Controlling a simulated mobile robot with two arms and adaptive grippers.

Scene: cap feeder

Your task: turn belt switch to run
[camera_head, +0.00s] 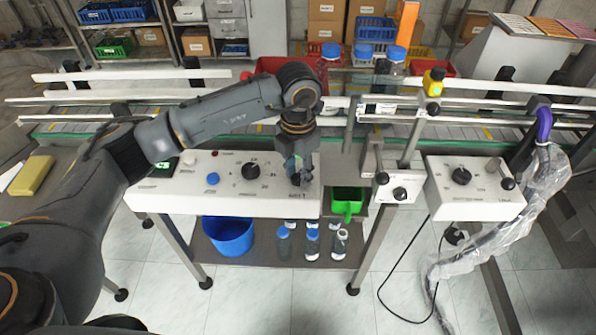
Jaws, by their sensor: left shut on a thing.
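A white control panel (225,199) stands in front of the conveyor. It carries a large black dial (250,171), a blue button (213,179), a pale knob and a small red light. My left gripper (299,178) reaches down onto the panel's right end, just above a label that seems to read BELT. It is shut on the belt switch there. The fingers mostly hide the switch, so its setting cannot be read. My right gripper is not in view.
The conveyor (140,128) with white rails runs behind the panel. A smaller box (400,188) and another dial box (470,200) stand to the right. Blue-capped bottles, a blue bucket (228,236) and a green scoop (347,200) sit below. A plastic-wrapped hose (545,185) hangs at right.

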